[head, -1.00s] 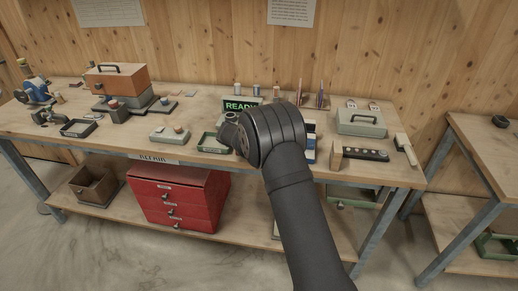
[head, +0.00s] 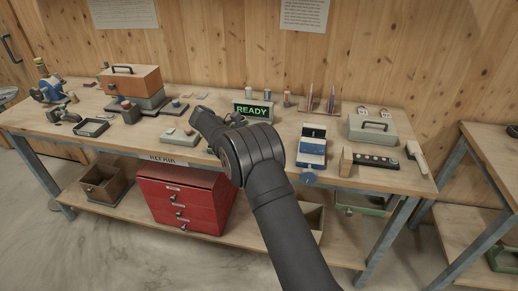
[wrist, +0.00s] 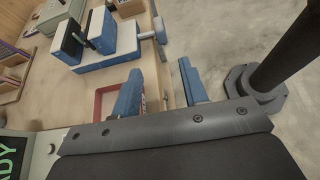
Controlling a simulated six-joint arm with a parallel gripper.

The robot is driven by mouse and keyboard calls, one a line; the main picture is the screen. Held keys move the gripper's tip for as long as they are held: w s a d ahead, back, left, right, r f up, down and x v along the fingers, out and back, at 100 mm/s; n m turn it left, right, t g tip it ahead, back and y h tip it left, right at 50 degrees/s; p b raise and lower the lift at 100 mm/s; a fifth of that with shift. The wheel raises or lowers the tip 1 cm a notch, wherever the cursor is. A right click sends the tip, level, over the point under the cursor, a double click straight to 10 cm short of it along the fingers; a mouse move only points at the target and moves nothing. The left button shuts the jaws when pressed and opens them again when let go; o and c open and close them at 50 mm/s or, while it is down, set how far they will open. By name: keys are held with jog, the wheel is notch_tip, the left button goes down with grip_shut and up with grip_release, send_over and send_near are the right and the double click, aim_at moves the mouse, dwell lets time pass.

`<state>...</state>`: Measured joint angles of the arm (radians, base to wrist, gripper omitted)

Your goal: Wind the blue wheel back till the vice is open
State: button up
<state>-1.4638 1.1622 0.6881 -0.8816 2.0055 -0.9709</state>
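The vice (head: 312,150) stands at the bench's front edge, with a blue body and pale parts. The blue wheel (head: 309,178) is on its front, over the edge. In the head view my arm hides the fingers.
A READY display (head: 252,110) stands behind my wrist. A green case (head: 372,128) and a black strip with buttons (head: 376,161) are right of the vice. A red drawer unit (head: 185,200) is on the shelf below. The floor in front is clear.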

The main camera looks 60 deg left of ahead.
notch_tip(320, 180, up, 10)
jog(key=g+y, duration=0.9)
send_over(309, 170)
notch_tip(309, 170, down, 17)
jog(key=shift+w+a+r, duration=0.1)
grip_shut()
